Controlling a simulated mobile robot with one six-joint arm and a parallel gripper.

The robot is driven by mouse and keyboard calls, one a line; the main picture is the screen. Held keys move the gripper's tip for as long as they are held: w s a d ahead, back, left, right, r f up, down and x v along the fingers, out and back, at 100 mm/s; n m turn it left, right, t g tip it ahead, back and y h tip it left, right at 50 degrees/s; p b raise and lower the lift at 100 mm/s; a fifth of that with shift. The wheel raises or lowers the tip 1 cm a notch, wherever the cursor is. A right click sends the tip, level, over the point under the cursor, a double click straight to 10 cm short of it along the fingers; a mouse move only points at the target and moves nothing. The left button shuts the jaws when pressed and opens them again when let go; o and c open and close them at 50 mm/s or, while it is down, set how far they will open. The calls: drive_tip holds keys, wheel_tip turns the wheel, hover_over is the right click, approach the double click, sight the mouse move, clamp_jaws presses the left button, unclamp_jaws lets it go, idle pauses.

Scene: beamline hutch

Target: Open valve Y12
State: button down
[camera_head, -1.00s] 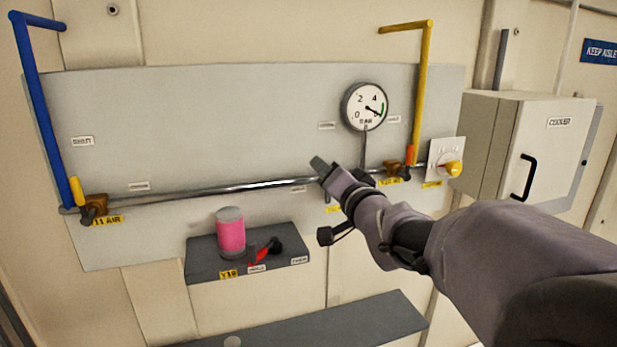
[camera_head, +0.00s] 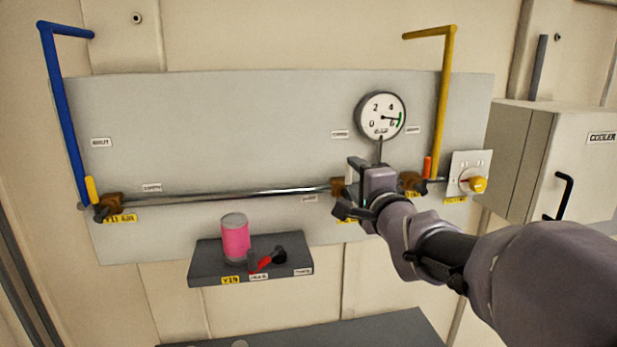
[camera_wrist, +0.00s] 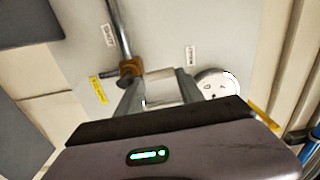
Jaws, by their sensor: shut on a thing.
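A brass valve body (camera_head: 338,187) sits on the middle pipe below the gauge, with a yellow label (camera_head: 347,220) mostly hidden by my arm; I cannot read Y12 on it. My gripper (camera_head: 357,172) is at this valve. In the wrist view, the brass body (camera_wrist: 131,68) and its yellow label (camera_wrist: 97,89) lie just left of my gripper (camera_wrist: 162,85). The fingers are shut on a pale piece (camera_wrist: 160,92) between them, which seems to be the valve's handle. The handle's angle to the pipe is unclear.
The left valve (camera_head: 112,203) has a yellow lever; the right valve (camera_head: 412,182) has an upright orange one. A round gauge (camera_head: 381,115) is just above my gripper. A small shelf (camera_head: 207,268) holds a pink cylinder (camera_head: 235,240). A knob (camera_head: 479,184) and cooler box (camera_head: 545,165) are right.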

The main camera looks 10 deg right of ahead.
drive_tip(key=shift+d+m, duration=0.15)
drive_tip(key=shift+m, duration=0.15)
idle(0.4)
drive_tip(key=c, duration=0.7)
unclamp_jaws()
drive_tip(key=s, duration=1.7)
drive_tip(key=shift+s+d+p, duration=0.2)
drive_tip(key=shift+d+p, duration=0.05)
drive_tip(key=shift+p, duration=0.05)
drive_tip(key=shift+f, duration=0.1)
